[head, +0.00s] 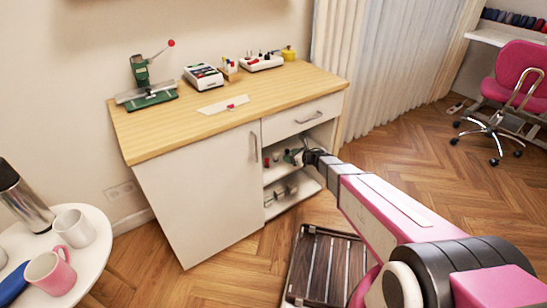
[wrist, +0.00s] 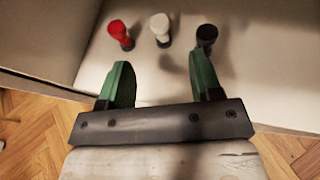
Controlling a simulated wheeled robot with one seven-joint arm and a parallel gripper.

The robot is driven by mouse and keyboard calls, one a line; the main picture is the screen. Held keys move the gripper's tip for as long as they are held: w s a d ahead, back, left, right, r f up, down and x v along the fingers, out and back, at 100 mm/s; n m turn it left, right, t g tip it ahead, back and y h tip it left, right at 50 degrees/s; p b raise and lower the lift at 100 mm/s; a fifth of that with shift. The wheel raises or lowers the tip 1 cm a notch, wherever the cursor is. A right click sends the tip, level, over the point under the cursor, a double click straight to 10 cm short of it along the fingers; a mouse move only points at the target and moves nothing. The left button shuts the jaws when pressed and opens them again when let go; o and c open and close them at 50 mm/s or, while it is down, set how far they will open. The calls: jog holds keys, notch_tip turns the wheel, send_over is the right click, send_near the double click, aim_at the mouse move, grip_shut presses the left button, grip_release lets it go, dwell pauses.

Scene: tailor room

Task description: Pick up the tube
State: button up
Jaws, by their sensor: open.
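My gripper (wrist: 160,78) is open, its two green fingers apart with nothing between them. It reaches into the cabinet's open upper shelf in the head view (head: 293,156). In the wrist view a red tube-like piece (wrist: 120,33), a white one (wrist: 160,27) and a dark one (wrist: 206,36) stand in a row on the shelf (wrist: 258,85), beyond the fingertips. The white piece lies roughly in line with the gap between the fingers. Which of them is the tube cannot be told. In the head view the red piece (head: 266,161) is small; my gripper hides part of the shelf.
The cabinet (head: 200,190) has a side wall left of the shelf and a drawer (head: 302,115) above it. A lower shelf (head: 300,201) holds small items. A dark slatted piece (head: 325,270) lies on the floor. A round white table (head: 88,262) with mugs stands left.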

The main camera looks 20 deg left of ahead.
aim_at(276, 153)
jog(key=x, duration=1)
jog(key=shift+w+a+f, duration=0.1)
jog(key=shift+a+f, duration=0.1)
jog(key=shift+a, duration=0.1)
jog(key=c, duration=1)
